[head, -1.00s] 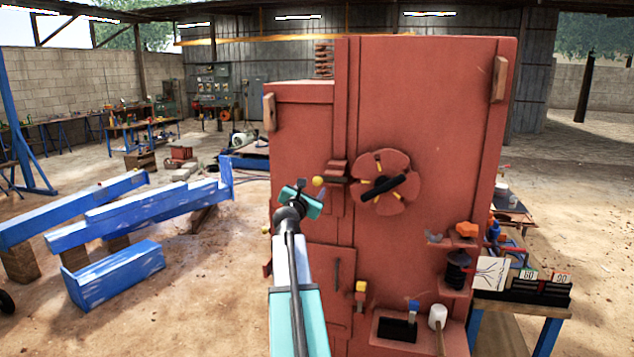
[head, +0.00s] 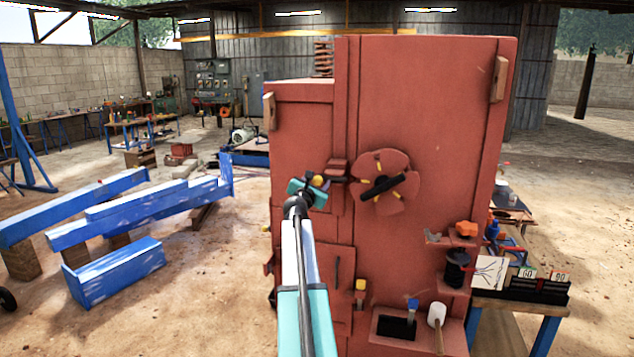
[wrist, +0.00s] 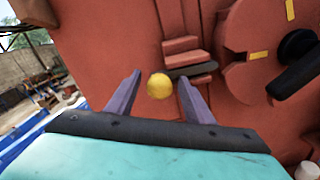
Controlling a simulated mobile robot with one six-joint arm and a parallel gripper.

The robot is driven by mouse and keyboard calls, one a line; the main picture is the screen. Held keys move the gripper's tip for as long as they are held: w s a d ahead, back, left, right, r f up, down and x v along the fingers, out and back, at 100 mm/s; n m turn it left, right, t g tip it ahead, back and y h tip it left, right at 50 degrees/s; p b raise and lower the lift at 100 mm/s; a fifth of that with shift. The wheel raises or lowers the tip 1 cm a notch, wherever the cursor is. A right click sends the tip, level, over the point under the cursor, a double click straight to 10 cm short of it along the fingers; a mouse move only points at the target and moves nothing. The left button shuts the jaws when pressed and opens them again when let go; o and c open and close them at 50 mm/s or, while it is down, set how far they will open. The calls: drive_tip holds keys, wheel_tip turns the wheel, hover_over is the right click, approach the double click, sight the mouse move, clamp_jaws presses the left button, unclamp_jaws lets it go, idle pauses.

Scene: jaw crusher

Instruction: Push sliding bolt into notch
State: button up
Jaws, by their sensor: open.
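The sliding bolt shows as a dark bar (wrist: 191,70) with a yellow ball knob (wrist: 160,86) at its left end. It runs through a red bracket (wrist: 182,48) on the red crusher wall. In the wrist view the knob appears between my open gripper's fingers (wrist: 157,88), touching neither as far as I can tell. In the head view my gripper (head: 322,186) is just left of the bracket, at the knob (head: 317,181). To the right is a notched red disc (head: 385,182) with yellow marks and a black handle (head: 383,187). The bolt's right end lies near the disc's left notch.
The crusher's red panel (head: 440,110) fills the middle. A lower right shelf holds an orange item (head: 466,229) and a black spool (head: 457,268).

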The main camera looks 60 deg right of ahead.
clamp_jaws()
